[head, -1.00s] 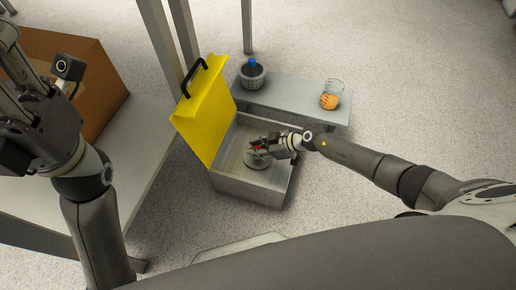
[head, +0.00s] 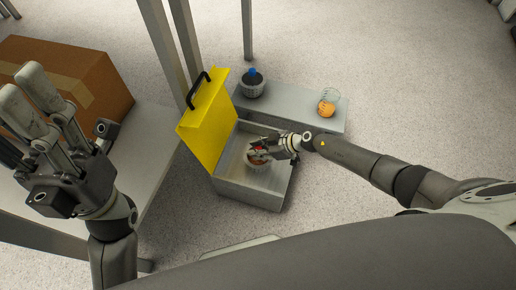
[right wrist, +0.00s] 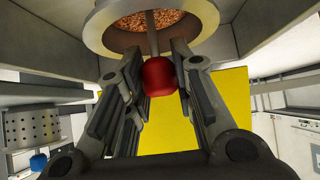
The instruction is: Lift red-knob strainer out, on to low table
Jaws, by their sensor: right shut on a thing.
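The red-knob strainer (head: 257,165) is a pale basket inside the open metal box (head: 250,192). In the right wrist view its red knob (right wrist: 159,76) sits on a thin stem, with brown-orange grains (right wrist: 138,20) inside the round rim. My right gripper (head: 262,149) is shut on the knob, one finger on each side; it also shows in the right wrist view (right wrist: 158,92). Whether the strainer's bottom touches the box floor is not clear. The low grey table (head: 290,103) stands just behind the box. My left gripper (head: 20,88) is open and empty at the left.
A yellow lid (head: 208,120) with a black handle stands open on the box's left side. A cardboard box (head: 100,82) sits on a left shelf.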

